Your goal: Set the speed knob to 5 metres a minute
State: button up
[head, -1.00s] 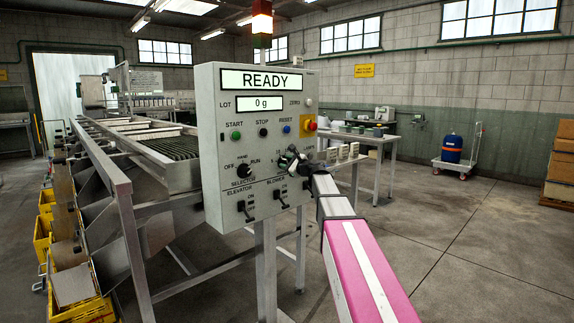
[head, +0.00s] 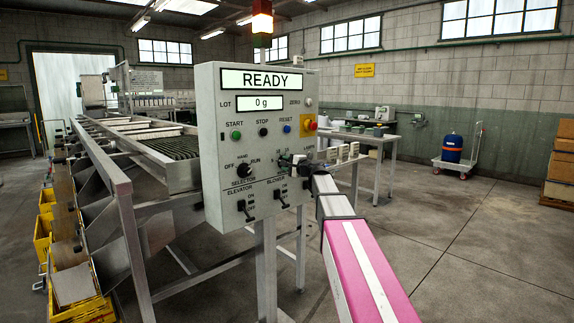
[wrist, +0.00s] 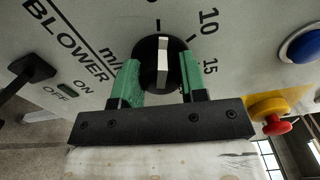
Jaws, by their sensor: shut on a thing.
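The speed knob (wrist: 147,62) is a round black knob with a white pointer bar. In the wrist view it sits between the two green fingers of my gripper (wrist: 158,72), which are shut on its sides. The white bar stands upright in that view and lines up with a tick just above the knob. The numeral at that tick is cut off by the frame's top edge. The numerals 10 and 15 show to the right of the knob. In the head view my gripper (head: 291,160) is at the right side of the control panel (head: 212,185) and largely covers the knob.
A red emergency button (wrist: 277,125) and a blue button (wrist: 303,46) are right of my gripper in the wrist view. The blower switch (wrist: 32,69) is at left. The selector (head: 243,170) is left of my gripper in the head view. The display (head: 263,80) reads READY.

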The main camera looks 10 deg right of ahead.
jog(key=shift+n, duration=0.6)
jog(key=o, duration=0.9)
jog(key=shift+o, duration=0.2)
jog(key=v, duration=1.1)
jog(key=shift+a+f, duration=0.1)
